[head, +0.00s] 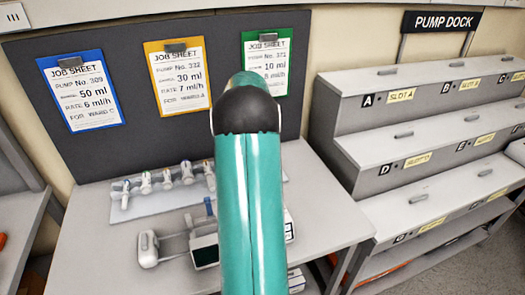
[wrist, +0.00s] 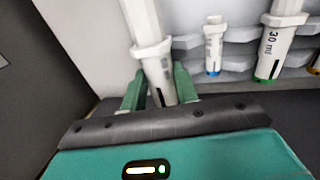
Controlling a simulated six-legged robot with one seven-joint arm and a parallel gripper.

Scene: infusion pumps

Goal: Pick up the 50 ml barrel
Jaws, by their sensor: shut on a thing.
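In the wrist view my gripper (wrist: 158,86) is shut on a large white barrel (wrist: 150,52), with one green finger on each side of it. The barrel is tilted a little and its upper end runs out of the frame. No volume label can be read on it, so I cannot tell whether it is the 50 ml one. I cannot tell whether it is clear of the rack (wrist: 190,44). To its right are a small blue-tipped barrel (wrist: 214,45) and a green-tipped barrel marked 30 ml (wrist: 272,45). In the head view my arm hides my gripper.
In the head view several barrels stand in a pale rack (head: 150,207) on the grey table (head: 110,262). A pump (head: 203,250) sits in front, partly behind my arm. Job sheets for 50 ml (head: 82,90) and 30 ml (head: 177,77) hang behind. The stepped pump dock (head: 400,145) stands right.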

